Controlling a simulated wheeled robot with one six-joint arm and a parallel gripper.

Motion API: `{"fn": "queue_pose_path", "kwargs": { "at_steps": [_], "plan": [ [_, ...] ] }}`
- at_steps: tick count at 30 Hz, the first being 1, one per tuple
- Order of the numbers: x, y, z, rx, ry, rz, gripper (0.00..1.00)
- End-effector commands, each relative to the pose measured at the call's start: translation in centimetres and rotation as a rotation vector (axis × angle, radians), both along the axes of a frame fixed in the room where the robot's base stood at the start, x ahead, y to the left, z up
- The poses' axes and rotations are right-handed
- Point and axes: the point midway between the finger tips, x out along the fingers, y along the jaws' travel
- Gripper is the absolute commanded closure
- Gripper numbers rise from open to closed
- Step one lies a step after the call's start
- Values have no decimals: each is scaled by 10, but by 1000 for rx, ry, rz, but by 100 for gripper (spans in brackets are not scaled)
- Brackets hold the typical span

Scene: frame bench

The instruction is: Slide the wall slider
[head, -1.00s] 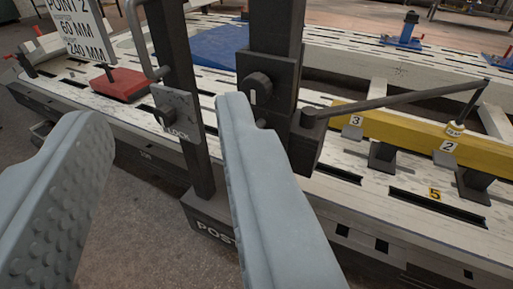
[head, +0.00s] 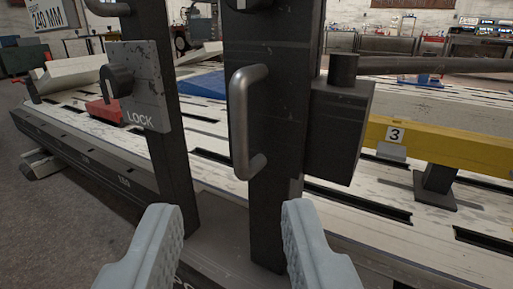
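No part is labelled as the wall slider. A grey metal pull handle (head: 240,125) stands upright on a dark upright post (head: 277,110) near the picture's middle. A dark block (head: 337,130) with a long bar sits at that post's right side. A LOCK plate (head: 148,65) with a black knob (head: 117,80) is on a second post to the left. My gripper (head: 231,208) is open, with its two grey fingers wide apart and nothing between the tips. The fingers show below the handle and do not appear to touch it.
A long pale slotted bench (head: 90,120) runs behind the posts. A yellow beam (head: 455,148) with a 3 tag is at the right. A red clamp block (head: 104,111) lies on the bench at left. Bare floor (head: 50,220) is clear at lower left.

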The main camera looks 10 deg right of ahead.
Motion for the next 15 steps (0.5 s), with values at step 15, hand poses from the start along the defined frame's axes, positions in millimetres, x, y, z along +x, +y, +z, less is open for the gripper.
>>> {"fn": "queue_pose_path", "kwargs": {
  "at_steps": [15],
  "plan": [
    [49,-12,-7,0,-1,-3,65]
  ]
}}
